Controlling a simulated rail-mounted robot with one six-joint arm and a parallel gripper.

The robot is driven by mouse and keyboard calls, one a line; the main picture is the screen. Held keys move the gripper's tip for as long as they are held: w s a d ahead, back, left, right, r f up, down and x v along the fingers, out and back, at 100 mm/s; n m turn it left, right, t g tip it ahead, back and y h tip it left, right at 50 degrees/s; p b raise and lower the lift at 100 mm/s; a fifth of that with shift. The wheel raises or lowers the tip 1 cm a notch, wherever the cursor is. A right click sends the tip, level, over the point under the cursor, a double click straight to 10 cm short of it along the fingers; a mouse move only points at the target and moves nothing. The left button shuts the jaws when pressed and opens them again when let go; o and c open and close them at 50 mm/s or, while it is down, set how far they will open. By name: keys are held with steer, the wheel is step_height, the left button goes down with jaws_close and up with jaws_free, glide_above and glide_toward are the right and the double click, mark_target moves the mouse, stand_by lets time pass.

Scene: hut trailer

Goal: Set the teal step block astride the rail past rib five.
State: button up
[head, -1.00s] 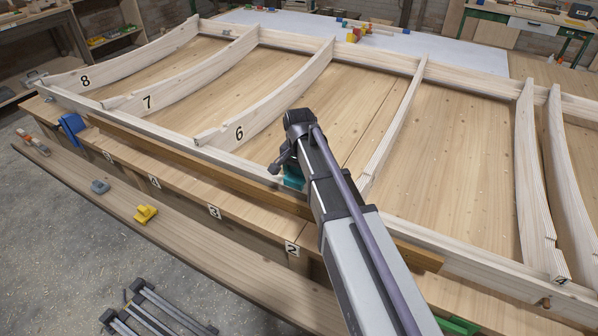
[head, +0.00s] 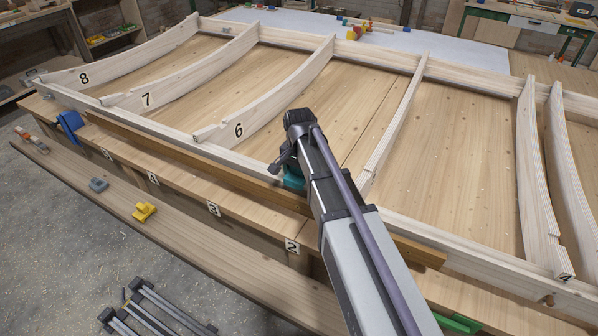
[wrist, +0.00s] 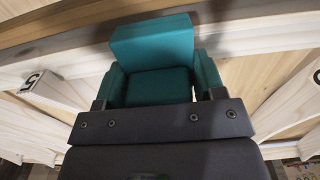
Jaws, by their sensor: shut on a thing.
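The teal step block (head: 292,182) is mostly hidden behind my arm in the head view. The wrist view shows its stepped teal faces (wrist: 152,45) between my jaws. My gripper (wrist: 160,92) is shut on it. It is at the pale front rail (head: 245,168), between rib 6 (head: 275,100) and the rib to its right (head: 397,125). In the wrist view the rail (wrist: 268,38) runs behind the block, and a rib marked 5 (wrist: 50,88) is at the left. I cannot tell whether the block touches the rail or sits astride it.
A brown strip (head: 195,160) runs along the front of the frame. A blue piece (head: 70,125) is at the bench's left end. A yellow piece (head: 144,212) and a grey piece (head: 98,185) lie on the lower plank. A green piece (head: 458,323) is at the lower right.

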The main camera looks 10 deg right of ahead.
steer(key=shift+f+b, duration=0.45)
steer(key=shift+f, duration=0.1)
steer(key=shift+f+b, duration=0.4)
steer(key=o, duration=1.4)
steer(key=shift+c, duration=0.2)
step_height(320, 180, up, 11)
steer(key=p, duration=1.1)
steer(key=shift+r, duration=0.1)
steer(key=shift+f, duration=0.2)
